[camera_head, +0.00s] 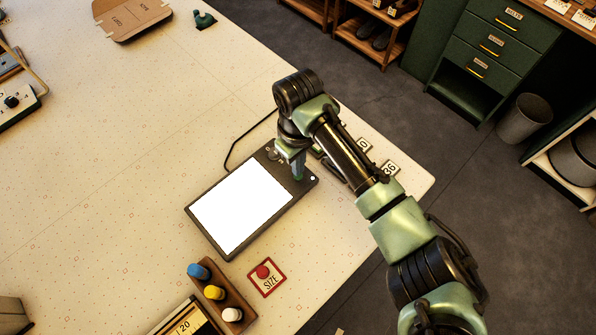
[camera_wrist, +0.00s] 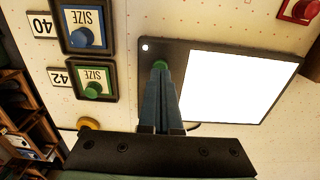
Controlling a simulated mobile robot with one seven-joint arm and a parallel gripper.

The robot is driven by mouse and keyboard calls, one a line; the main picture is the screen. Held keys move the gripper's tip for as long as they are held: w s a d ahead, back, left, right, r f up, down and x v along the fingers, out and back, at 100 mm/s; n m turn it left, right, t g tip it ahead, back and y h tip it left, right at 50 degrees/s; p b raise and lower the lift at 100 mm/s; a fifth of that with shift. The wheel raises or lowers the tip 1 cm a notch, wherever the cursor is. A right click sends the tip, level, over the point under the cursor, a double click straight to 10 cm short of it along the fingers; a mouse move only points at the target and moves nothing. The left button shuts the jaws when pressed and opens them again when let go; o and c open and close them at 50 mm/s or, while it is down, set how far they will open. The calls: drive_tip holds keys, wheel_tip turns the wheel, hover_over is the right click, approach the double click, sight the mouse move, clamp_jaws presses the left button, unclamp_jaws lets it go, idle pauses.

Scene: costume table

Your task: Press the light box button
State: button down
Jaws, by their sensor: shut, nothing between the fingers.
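The light box (camera_head: 242,205) lies flat on the table, its large panel glowing white inside a dark frame. It also shows in the wrist view (camera_wrist: 240,85). A small white indicator (camera_wrist: 145,47) is lit near its corner. My gripper (camera_head: 298,178) points down at the dark strip beside the panel. In the wrist view, the closed fingers (camera_wrist: 160,72) meet the round green button (camera_wrist: 160,65), which is mostly hidden behind the tips. They look to be touching it, but the exact contact is hard to tell.
The table's right edge is close; the far left is mostly clear.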

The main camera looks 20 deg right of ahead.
drive_tip(key=shift+f+b, duration=0.65)
drive_tip(key=shift+f, duration=0.35)
drive_tip(key=shift+r, duration=0.1)
drive_tip(key=shift+r+p, duration=3.45)
drive_tip(key=shift+p, duration=0.2)
